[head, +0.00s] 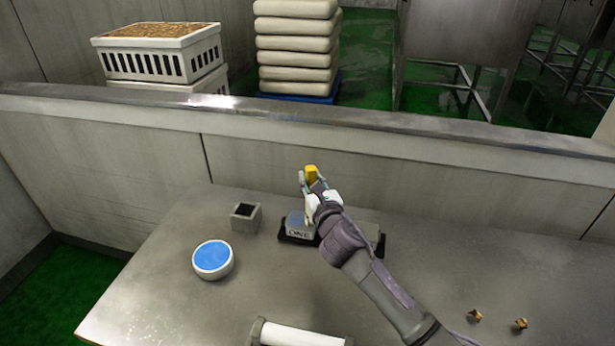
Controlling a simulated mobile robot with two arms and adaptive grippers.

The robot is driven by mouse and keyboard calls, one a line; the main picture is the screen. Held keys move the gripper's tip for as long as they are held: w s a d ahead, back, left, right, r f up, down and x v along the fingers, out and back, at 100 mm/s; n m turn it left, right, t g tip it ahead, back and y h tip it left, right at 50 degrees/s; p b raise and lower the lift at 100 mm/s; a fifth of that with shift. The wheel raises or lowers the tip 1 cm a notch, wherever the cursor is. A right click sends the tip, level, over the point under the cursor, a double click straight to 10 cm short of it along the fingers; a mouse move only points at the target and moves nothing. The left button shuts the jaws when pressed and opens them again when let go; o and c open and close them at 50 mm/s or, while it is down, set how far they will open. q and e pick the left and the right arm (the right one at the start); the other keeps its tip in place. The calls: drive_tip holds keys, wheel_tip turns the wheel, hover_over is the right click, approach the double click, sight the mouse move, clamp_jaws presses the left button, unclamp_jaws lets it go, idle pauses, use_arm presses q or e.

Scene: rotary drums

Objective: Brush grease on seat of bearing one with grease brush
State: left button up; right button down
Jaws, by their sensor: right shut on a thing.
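My right gripper (312,190) is shut on a yellow-handled thing (311,173), which looks like the grease brush. The gripper is above the bearing block labelled ONE (299,233), which sits on a black base near the back of the metal table. My gripper and forearm cover much of the block, so its seat is hidden. I cannot tell whether the brush touches it. A round white tub with a blue top or filling (213,259) stands to the left. My left gripper is not in view.
A small grey box with a dark opening (246,217) stands left of the block. A white cylinder (298,334) lies at the table's front edge. Two small brass pieces (475,315) lie at right. A low wall (300,165) rises behind the table (160,285).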

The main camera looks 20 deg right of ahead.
drive_tip(key=shift+w+a, duration=1.3)
drive_tip(key=shift+a, duration=0.75)
drive_tip(key=shift+s+d+p, duration=0.25)
drive_tip(key=shift+d+p, duration=0.05)
drive_tip(key=shift+d, duration=0.55)
drive_tip(key=shift+s+d+p, duration=0.2)
drive_tip(key=shift+d+p, duration=0.05)
drive_tip(key=shift+d, duration=0.6)
drive_tip(key=shift+s+d+p, duration=0.25)
drive_tip(key=shift+d+p, duration=0.05)
drive_tip(key=shift+d, duration=0.55)
drive_tip(key=shift+w+a, duration=0.75)
drive_tip(key=shift+a, duration=0.35)
drive_tip(key=shift+w+a, duration=0.7)
drive_tip(key=shift+a, duration=0.35)
drive_tip(key=shift+r, duration=0.1)
wheel_tip(320, 180, up, 6)
drive_tip(key=p, duration=0.6)
